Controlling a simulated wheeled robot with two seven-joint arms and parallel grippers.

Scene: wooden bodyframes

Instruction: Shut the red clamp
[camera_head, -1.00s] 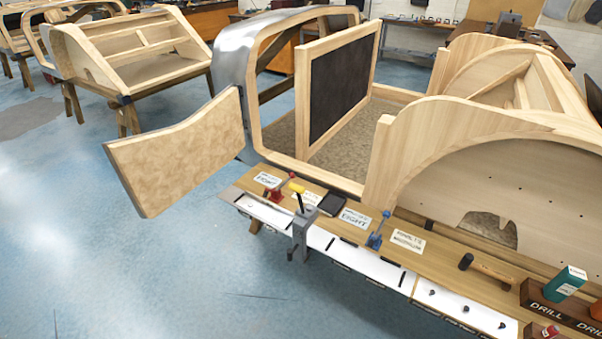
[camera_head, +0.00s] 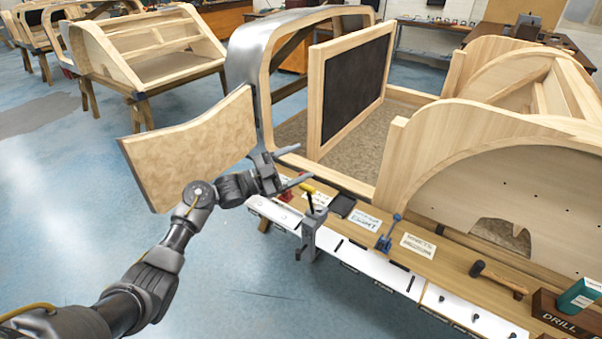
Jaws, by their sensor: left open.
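The red clamp (camera_head: 286,195) sits on the narrow wooden shelf at the front of the near wooden body frame, at its left end. It is partly hidden behind my left gripper, so I cannot tell how its handle stands. My left gripper (camera_head: 299,163) is open, with its two fingers apart and pointing right. It is in front of the red clamp in this view; I cannot tell whether it touches it. I see nothing between the fingers. My right gripper is not in view.
A grey clamp with a yellow handle (camera_head: 307,188) stands just right of the red clamp. A blue clamp (camera_head: 388,236), a mallet (camera_head: 500,279) and a drill box (camera_head: 566,318) are farther right. A curved door panel (camera_head: 190,150) hangs open behind my left arm.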

